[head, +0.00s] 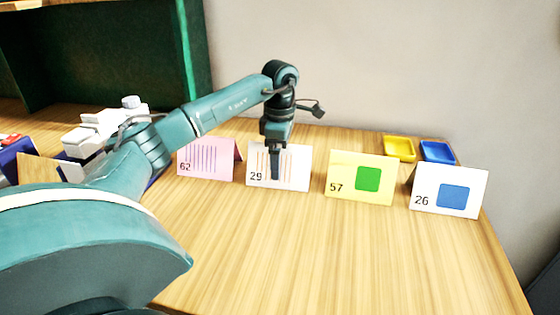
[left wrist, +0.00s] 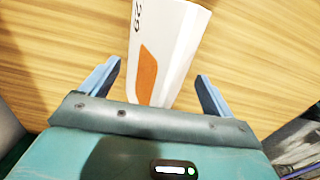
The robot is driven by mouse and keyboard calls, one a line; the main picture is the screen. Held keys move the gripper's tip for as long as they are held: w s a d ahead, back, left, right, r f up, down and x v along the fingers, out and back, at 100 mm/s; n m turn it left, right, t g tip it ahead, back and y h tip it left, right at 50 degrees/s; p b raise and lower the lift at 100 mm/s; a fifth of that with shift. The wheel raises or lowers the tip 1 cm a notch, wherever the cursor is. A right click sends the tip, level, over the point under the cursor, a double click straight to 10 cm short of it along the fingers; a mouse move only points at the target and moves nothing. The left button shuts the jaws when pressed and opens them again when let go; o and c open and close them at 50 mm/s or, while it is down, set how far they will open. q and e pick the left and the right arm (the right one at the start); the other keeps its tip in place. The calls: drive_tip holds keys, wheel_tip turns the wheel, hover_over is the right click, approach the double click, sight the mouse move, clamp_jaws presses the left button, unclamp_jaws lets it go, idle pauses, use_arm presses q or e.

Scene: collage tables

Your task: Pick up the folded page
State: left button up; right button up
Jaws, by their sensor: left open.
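Several folded pages stand like tents on the wooden table. In the head view they are a pink one marked 62 (head: 208,160), a white one marked 29 with orange stripes (head: 295,177), a yellow one marked 57 (head: 345,192) and a white one marked 26 (head: 424,190). My left gripper (head: 276,176) points down at the page marked 29 and hides part of its front. In the left wrist view a white page with an orange patch (left wrist: 180,50) lies between the spread fingers of my left gripper (left wrist: 158,69). Whether the fingers touch it is unclear. My right gripper is out of view.
A yellow tray (head: 399,148) and a blue tray (head: 437,151) sit behind the right-hand pages. White stacked pieces (head: 98,130) stand at the left, partly behind my arm. The wooden table (head: 350,255) is clear in front of the pages.

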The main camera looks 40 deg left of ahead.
use_arm(q)
drive_tip(key=shift+f, duration=0.35)
drive_tip(key=shift+c, duration=0.3)
drive_tip(key=c, duration=1)
